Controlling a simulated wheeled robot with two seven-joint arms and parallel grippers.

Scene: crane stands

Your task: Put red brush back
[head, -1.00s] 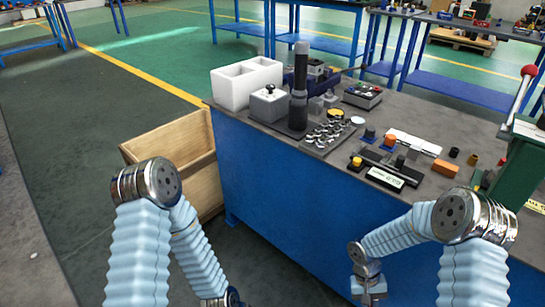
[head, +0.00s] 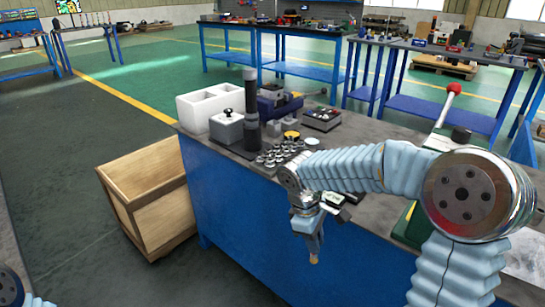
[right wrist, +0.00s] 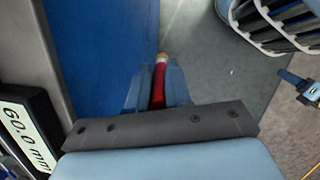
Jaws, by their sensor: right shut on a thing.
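My right gripper (head: 309,238) hangs in front of the near edge of the workbench (head: 240,212), pointing down. In the right wrist view the same gripper (right wrist: 157,88) is shut on a red brush (right wrist: 159,82), whose red handle runs between the two fingers and ends in a pale tip. In the head view only a small tan tip of the brush (head: 314,259) shows below the fingers; the rest is hidden.
On the bench are a white two-compartment box (head: 207,107), a dark upright cylinder (head: 251,110), several small metal parts and a button box (head: 322,118). A gauge reading 60.0 mm (right wrist: 28,130) is near the gripper. A wooden crate (head: 155,215) stands left of the bench.

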